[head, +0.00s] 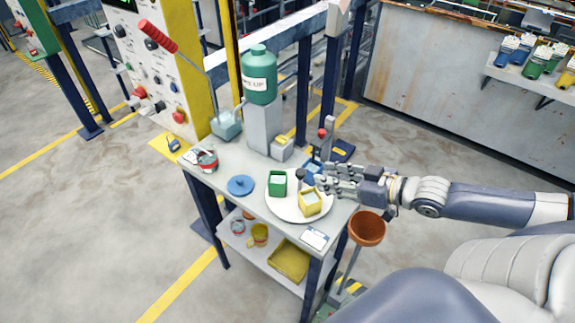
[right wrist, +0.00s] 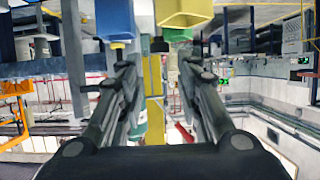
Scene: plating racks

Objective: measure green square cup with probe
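A small black knob (head: 300,174), perhaps the probe's, is just beyond the fingertips. My right gripper (head: 321,181) is open, its fingers apart. I see no left gripper.
The white plate (head: 283,214) covers the table's right middle. A green bottle (head: 259,75) stands on a grey block behind. An orange bowl (head: 367,228) is beside the right edge.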

